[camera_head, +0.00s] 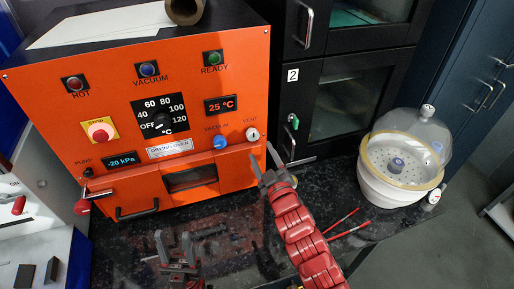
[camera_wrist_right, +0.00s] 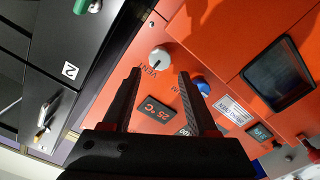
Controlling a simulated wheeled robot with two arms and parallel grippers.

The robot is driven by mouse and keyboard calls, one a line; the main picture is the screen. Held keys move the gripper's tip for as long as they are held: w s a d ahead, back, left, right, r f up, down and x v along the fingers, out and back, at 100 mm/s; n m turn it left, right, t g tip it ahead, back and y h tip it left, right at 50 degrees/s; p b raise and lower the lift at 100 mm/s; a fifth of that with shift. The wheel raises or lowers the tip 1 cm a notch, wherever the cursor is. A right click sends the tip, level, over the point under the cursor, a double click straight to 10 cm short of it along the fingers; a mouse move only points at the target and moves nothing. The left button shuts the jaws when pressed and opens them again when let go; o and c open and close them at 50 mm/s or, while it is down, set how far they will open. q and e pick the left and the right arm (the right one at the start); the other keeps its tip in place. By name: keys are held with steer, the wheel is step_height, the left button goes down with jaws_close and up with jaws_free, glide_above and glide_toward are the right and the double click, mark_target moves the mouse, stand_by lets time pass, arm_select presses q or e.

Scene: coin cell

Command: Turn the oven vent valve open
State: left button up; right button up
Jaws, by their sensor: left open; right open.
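The orange oven (camera_head: 190,100) stands at the left on the dark bench. Its vent valve is a small white knob (camera_head: 252,134) at the lower right of the front, under the label VENT. The knob (camera_wrist_right: 159,58) also shows in the right wrist view, ahead of the fingertips and between their lines. My right gripper (camera_head: 264,165) is open and empty, just below and in front of the knob, apart from it. Its two fingers show in the wrist view (camera_wrist_right: 160,75). My left gripper (camera_head: 172,245) is open and empty, low over the bench in front of the oven.
A blue vacuum knob (camera_head: 220,142) sits just left of the vent knob. The oven door handle (camera_head: 137,210) juts out below. A black cabinet (camera_head: 340,70) with a green knob stands right of the oven. A glass-domed desiccator (camera_head: 402,160) and red tweezers (camera_head: 342,223) are at the right.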

steer(key=p+v, duration=0.4)
steer(key=v, duration=0.6)
stand_by(0.3)
